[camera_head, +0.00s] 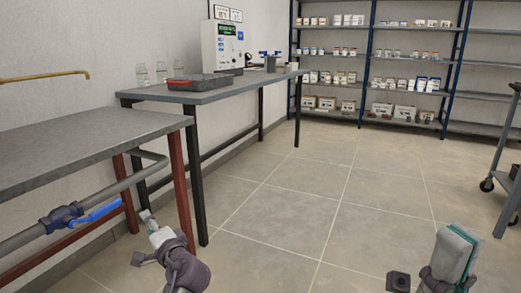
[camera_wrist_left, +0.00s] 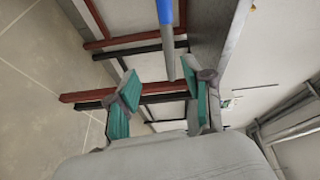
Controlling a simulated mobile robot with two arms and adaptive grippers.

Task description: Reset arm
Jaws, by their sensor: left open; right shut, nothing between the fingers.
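The blue lever (camera_wrist_left: 165,12) also shows at the top of the left wrist view. My right gripper (camera_head: 432,268) is at the bottom right of the head view, over open floor. It is shut and holds nothing; its fingertips are hard to make out.
A grey table (camera_head: 80,150) stands at the left. Behind it, a longer table (camera_head: 215,93) carries a tray (camera_head: 199,83), bottles and a white cabinet (camera_head: 222,45). Stocked shelves (camera_head: 375,62) line the back. A wheeled cart (camera_head: 508,150) is at the right. The middle floor is clear.

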